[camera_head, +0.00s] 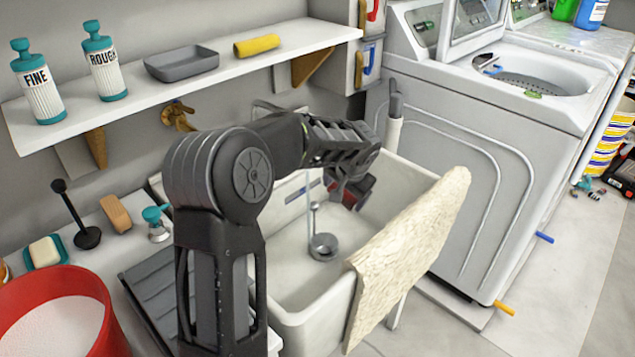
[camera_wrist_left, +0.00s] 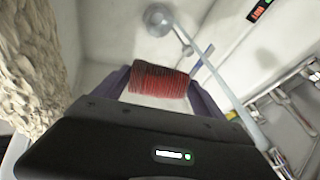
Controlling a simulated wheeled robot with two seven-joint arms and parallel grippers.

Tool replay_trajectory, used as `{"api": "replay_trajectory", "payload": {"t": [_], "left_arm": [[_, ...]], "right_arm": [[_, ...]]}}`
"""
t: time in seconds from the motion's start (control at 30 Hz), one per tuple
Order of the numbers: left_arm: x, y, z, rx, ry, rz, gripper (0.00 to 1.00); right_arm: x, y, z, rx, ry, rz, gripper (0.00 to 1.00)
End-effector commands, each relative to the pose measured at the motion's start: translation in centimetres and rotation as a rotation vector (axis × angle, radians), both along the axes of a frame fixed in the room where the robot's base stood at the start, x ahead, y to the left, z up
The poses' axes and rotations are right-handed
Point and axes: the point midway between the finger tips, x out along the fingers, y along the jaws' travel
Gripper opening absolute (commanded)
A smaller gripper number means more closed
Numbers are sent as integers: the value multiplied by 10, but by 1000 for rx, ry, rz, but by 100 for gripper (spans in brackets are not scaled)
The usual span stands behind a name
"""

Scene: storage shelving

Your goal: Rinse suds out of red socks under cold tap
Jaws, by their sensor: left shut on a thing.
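My left arm reaches over the white sink (camera_head: 285,285) in the head view, and its gripper (camera_head: 347,192) is over the basin. It is shut on the red socks (camera_wrist_left: 158,82), seen in the left wrist view as a ribbed dark-red bundle between the fingers. In the head view only a small dark-red part of the socks (camera_head: 362,188) shows beside the gripper. A brass tap fitting (camera_head: 176,114) is on the wall behind my arm, partly hidden. I cannot make out suds or running water. My right gripper is not in view.
A drain fitting with an upright rod (camera_head: 323,246) stands in the basin. A cream towel (camera_head: 410,255) hangs over the sink's front right edge. A shelf (camera_head: 130,100) runs above, the washing machine (camera_head: 480,160) stands right, and a red bucket (camera_head: 95,300) is at lower left.

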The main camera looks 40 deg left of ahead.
Motion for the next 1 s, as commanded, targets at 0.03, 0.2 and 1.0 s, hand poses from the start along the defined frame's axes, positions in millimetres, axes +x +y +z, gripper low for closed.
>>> {"api": "replay_trajectory", "payload": {"t": [0.03, 0.2, 1.0], "left_arm": [[0, 0, 0, 0, 0, 0, 34], [0, -7, 6, 0, -1, -2, 34], [-2, -50, 40, 0, 0, 0, 34]], "right_arm": [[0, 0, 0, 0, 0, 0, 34], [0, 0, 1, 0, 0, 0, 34], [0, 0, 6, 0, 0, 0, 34]]}}
